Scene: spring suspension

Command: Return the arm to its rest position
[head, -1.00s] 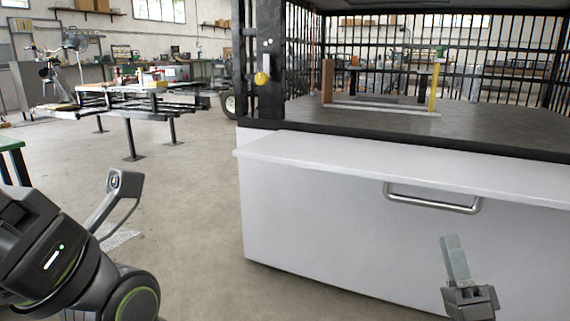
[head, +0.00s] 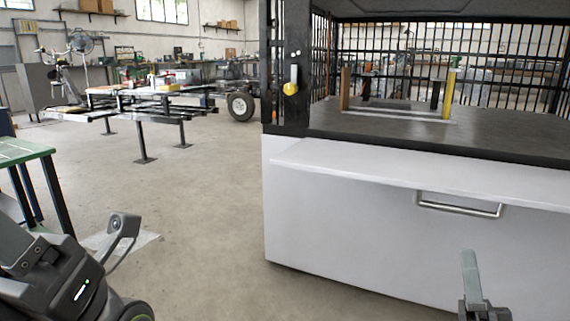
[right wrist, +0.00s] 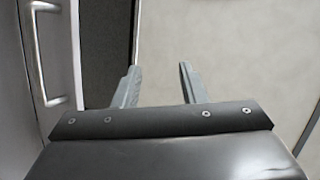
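My right gripper (head: 470,275) shows at the bottom right of the head view, in front of the white cabinet (head: 350,220). In the right wrist view its two fingers (right wrist: 157,85) stand apart with nothing between them, so it is open and empty. The cabinet's metal handle (head: 458,204) is behind and above the gripper in the head view and at the left edge in the right wrist view (right wrist: 42,50). My left arm fills the bottom left corner of the head view. I cannot make out its gripper fingers there.
A caged enclosure with a grey floor (head: 400,125) and a yellow post (head: 449,95) tops the cabinet. A green-topped table (head: 22,150) stands at the left. A dark metal workbench (head: 140,105) stands farther back.

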